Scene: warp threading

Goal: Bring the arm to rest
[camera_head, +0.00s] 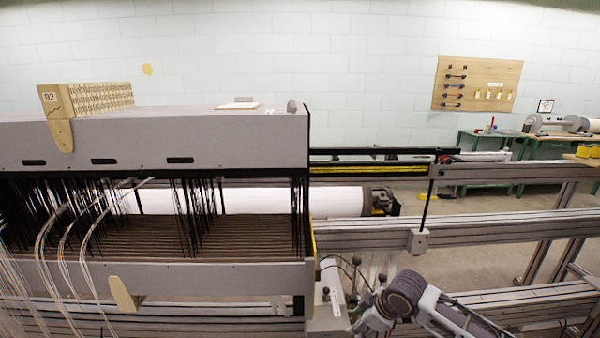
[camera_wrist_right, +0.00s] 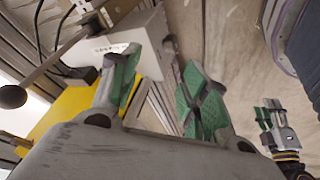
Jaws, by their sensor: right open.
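My right arm (camera_head: 400,297) comes in at the lower right of the head view, beside the right end of the loom. Its gripper is not clearly seen there. In the right wrist view my right gripper (camera_wrist_right: 162,88) is open, with green pads on both fingers and nothing between them. A second gripper with green pads, which looks like my left gripper (camera_wrist_right: 271,114), shows small at the right edge of that view. It is too small to tell whether it is open or shut. The left arm does not show in the head view.
The loom's grey frame (camera_head: 190,140) with hanging black heddles and pale threads fills the left. A black ball-ended lever (camera_wrist_right: 12,97) and a yellow panel (camera_wrist_right: 72,105) are close to my right gripper. Grey rails (camera_head: 500,232) run right. Bare floor shows behind them.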

